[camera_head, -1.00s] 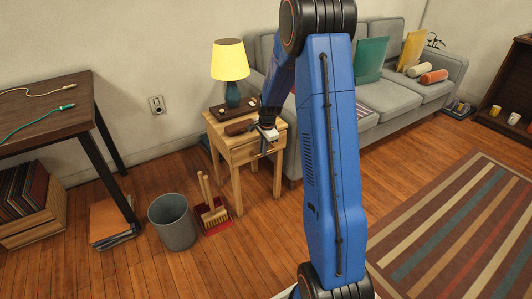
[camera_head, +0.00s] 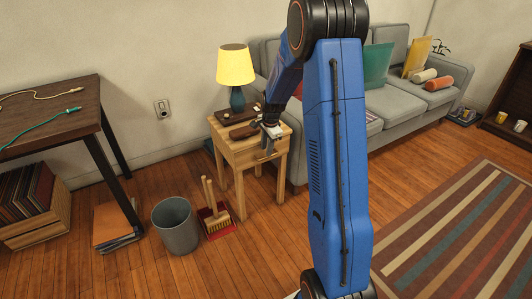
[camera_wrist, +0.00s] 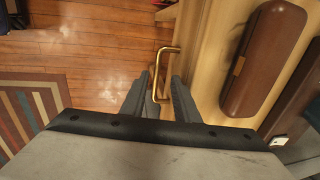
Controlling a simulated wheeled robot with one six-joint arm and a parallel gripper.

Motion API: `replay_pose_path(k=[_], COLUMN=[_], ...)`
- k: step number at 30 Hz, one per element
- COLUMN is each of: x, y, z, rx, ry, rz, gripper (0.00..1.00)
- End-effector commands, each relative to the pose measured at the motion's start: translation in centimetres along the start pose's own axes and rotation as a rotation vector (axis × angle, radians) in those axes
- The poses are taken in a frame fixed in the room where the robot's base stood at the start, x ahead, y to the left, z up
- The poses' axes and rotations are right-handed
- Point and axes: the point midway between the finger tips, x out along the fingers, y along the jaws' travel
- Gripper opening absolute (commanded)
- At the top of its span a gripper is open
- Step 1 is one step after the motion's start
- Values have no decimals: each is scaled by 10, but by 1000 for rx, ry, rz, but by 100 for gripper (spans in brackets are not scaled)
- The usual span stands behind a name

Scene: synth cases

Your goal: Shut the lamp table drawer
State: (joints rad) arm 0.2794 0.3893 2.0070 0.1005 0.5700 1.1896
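The lamp table (camera_head: 228,152) is light wood, with a yellow-shaded lamp (camera_head: 236,75) on it. Its drawer (camera_head: 264,156) faces the front; my gripper covers part of it, and I cannot tell how far it stands out. The brass handle (camera_wrist: 160,72) shows in the wrist view on the table's front side. My gripper (camera_head: 268,148) is at the drawer front, pointing down. In the wrist view my gripper (camera_wrist: 161,92) has its fingers apart, with the handle's near end between them. I see a gap to each finger, so it does not grip the handle.
A brown case (camera_wrist: 264,58) lies on the tabletop near the handle. The sofa (camera_head: 377,120) is close on the right. Floor in front is clear.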

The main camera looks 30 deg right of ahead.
Motion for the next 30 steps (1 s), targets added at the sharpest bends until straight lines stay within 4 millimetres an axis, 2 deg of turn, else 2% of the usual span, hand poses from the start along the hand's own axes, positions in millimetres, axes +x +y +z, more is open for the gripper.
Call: replay_pose_path(k=[1,9,18,24,30], x=[-12,-66,-119,-136,-140], y=[-1,-1,-2,-1,-1], z=[0,0,0,0,0], rx=[0,1,0,0,0], ry=[1,1,1,0,0], rz=[-3,-4,-4,-2,-1], gripper=[28,28,28,28,28])
